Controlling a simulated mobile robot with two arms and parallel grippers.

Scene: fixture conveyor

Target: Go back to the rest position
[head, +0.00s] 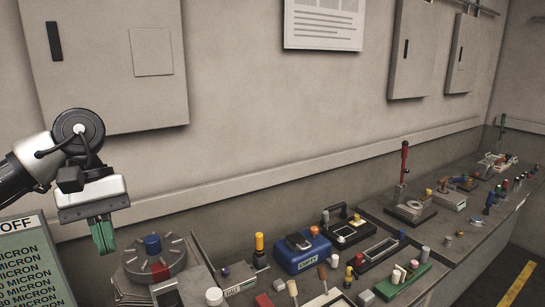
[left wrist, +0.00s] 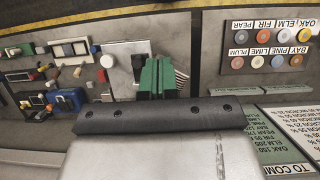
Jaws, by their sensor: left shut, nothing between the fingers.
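My left gripper (head: 103,236) comes in from the left in the head view. Its green fingers are shut with nothing between them. It hangs in the air above the left end of the bench, beside a grey dial (head: 155,258) with a blue knob. In the left wrist view the green fingers (left wrist: 156,78) are together, above a grey plate on the bench. My right gripper is in neither view.
A long bench (head: 462,243) runs along the wall with a blue box (head: 302,252), trays, levers and knobs on it. A green sign (head: 32,262) stands at the lower left. Wall cabinets (head: 108,65) hang above. A board with coloured buttons (left wrist: 265,47) shows in the left wrist view.

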